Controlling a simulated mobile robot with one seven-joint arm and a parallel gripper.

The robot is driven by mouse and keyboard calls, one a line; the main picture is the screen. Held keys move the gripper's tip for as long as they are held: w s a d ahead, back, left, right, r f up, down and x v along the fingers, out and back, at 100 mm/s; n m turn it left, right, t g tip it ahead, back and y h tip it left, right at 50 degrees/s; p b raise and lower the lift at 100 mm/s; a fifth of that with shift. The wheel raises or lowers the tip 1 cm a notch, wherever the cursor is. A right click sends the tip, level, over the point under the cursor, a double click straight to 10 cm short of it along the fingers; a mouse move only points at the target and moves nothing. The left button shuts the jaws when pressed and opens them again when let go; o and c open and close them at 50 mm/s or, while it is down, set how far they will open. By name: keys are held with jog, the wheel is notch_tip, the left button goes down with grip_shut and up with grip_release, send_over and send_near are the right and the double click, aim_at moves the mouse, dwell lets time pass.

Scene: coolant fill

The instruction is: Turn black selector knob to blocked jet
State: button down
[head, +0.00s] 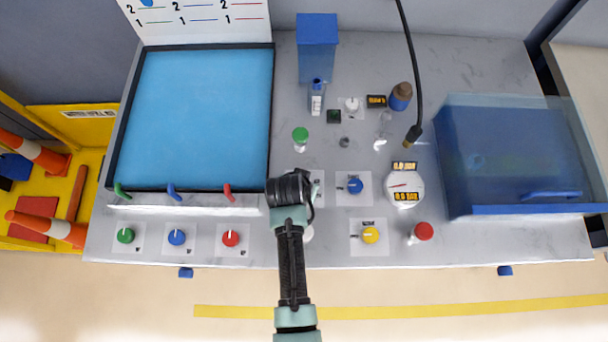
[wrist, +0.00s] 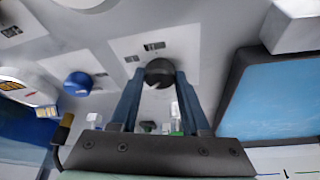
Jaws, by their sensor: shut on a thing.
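The black selector knob (wrist: 159,69) sits on a white plate (wrist: 190,42) with two small dark labels, seen in the wrist view. My gripper (wrist: 160,78) has its two blue fingers on either side of the knob, shut on it. The labels are too small to read, so I cannot tell which position the knob points to. In the head view my gripper (head: 291,188) covers the knob, and only the right edge of its plate (head: 318,184) shows.
A blue knob (head: 355,186) and a round gauge (head: 404,188) stand to the right, with a yellow knob (head: 370,235) in front. A blue basin (head: 200,110) lies left, with several knobs before it. A translucent blue box (head: 510,150) stands far right.

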jog(key=shift+m, duration=0.6)
jog(key=shift+h, duration=0.3)
jog(key=shift+c, duration=1.9)
grip_release()
jog(key=b+v, duration=0.1)
jog(key=v, duration=1.2)
jog(key=shift+w, duration=0.15)
jog(key=shift+w+r, duration=0.1)
